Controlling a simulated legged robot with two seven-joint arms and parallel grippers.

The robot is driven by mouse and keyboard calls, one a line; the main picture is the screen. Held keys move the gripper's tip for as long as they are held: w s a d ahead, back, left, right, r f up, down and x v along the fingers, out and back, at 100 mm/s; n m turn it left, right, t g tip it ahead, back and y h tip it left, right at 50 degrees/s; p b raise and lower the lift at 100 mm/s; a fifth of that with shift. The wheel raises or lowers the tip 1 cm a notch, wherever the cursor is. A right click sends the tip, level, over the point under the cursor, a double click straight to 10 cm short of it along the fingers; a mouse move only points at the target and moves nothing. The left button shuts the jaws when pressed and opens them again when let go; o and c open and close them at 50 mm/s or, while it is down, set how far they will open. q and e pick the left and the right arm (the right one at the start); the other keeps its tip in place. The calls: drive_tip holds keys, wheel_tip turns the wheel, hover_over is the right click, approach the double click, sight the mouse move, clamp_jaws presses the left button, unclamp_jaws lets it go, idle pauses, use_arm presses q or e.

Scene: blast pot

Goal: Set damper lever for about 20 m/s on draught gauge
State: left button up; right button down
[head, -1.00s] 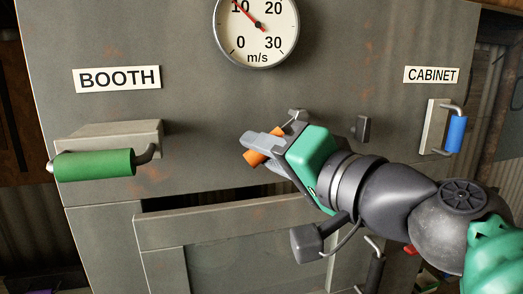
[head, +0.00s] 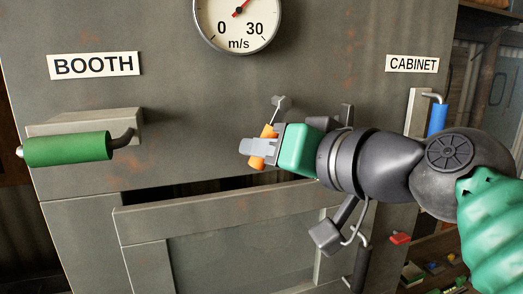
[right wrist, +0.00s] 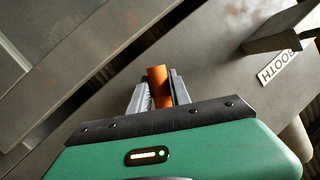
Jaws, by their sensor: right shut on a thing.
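The round draught gauge (head: 225,38) is at the top of the head view, with its upper part cut off. Its red needle points up and slightly right from the hub; the 0 and 30 show, but the numerals near the tip are out of frame. The damper lever has an orange grip (head: 269,131) on a grey metal arm. My right gripper (head: 258,151) is shut on this grip below the gauge. In the right wrist view the orange grip (right wrist: 158,84) stands between the two fingers. My left gripper is not in view.
A green handle (head: 68,149) sticks out under the BOOTH label (head: 94,65) at left. A blue handle (head: 437,120) is under the CABINET label (head: 412,64) at right. A framed panel with a dark gap above it lies below the lever.

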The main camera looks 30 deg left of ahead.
drive_tip(key=shift+f, duration=0.4)
drive_tip(key=c, duration=1.6)
unclamp_jaws()
drive_tip(key=shift+o, duration=0.5)
drive_tip(key=shift+a+r, duration=0.1)
drive_tip(key=shift+r, duration=0.1)
drive_tip(key=shift+s+d+b, duration=0.1)
drive_tip(key=shift+d+b, duration=0.2)
drive_tip(key=shift+d, duration=0.1)
drive_tip(key=b+v, duration=0.5)
drive_tip(key=v, duration=1.1)
